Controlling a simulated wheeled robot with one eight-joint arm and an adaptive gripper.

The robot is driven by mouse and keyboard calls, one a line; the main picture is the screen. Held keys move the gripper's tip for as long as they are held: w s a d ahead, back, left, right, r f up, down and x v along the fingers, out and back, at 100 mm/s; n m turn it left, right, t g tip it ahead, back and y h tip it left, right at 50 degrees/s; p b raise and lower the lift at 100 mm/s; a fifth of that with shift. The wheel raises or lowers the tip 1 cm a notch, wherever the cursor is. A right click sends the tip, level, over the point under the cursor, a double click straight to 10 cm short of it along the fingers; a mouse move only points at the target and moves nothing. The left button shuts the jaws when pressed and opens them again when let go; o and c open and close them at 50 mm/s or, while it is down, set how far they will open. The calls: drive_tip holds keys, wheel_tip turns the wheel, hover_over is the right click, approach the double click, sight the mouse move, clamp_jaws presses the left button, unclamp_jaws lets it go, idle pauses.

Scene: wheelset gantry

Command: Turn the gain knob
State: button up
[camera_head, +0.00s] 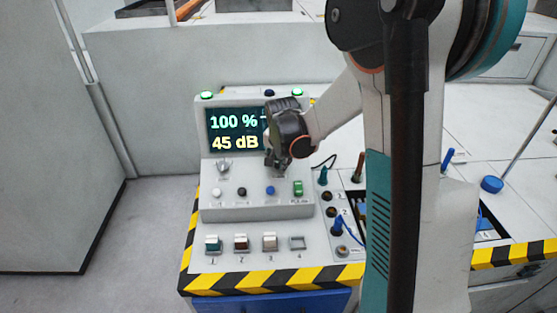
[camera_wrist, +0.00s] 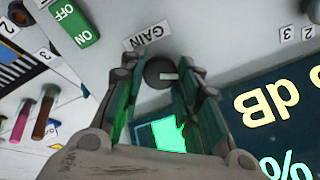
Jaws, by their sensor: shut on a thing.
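The gain knob (camera_wrist: 157,73) is a round dark knob with a pale pointer line, beside the printed GAIN label (camera_wrist: 145,36) in the wrist view. My gripper (camera_wrist: 164,68) has one finger on each side of the knob and is shut on it. In the head view my gripper (camera_head: 277,166) reaches down to the right part of the sloped console and hides the knob. The console display (camera_head: 233,130) reads 100 % and 45 dB; it also shows in the wrist view (camera_wrist: 240,130), upside down.
Another knob (camera_head: 223,167) sits left of my gripper. Small buttons and a green ON/OFF switch (camera_head: 298,188) lie below, with several rocker switches in front. Cable plugs and sockets (camera_head: 337,224) stand to the right. Striped edging (camera_head: 270,277) borders the bench.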

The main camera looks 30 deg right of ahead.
drive_tip(key=shift+m, duration=0.4)
drive_tip(key=o, duration=1.1)
drive_tip(key=v, duration=1.2)
drive_tip(key=s+a+r+n+t+p, duration=0.1)
drive_tip(key=s+a+r+n, duration=0.2)
drive_tip(key=s+a, duration=0.15)
drive_tip(key=s+a+r+n+p, duration=0.1)
drive_tip(key=s+a+r+n, duration=0.25)
drive_tip(key=s, duration=0.25)
drive_tip(key=s+a+f+n, duration=0.1)
drive_tip(key=s+n, duration=0.1)
drive_tip(key=s, duration=0.2)
drive_tip(key=s+a+f+n+t+y+b, duration=0.1)
drive_tip(key=s+n, duration=0.1)
drive_tip(key=s, duration=0.2)
drive_tip(key=s+a+f+n+t+b, duration=0.1)
drive_tip(key=s+n, duration=0.1)
drive_tip(key=s, duration=0.2)
drive_tip(key=shift+s+a+f+n+y, duration=0.25)
drive_tip(key=shift+a+y, duration=0.05)
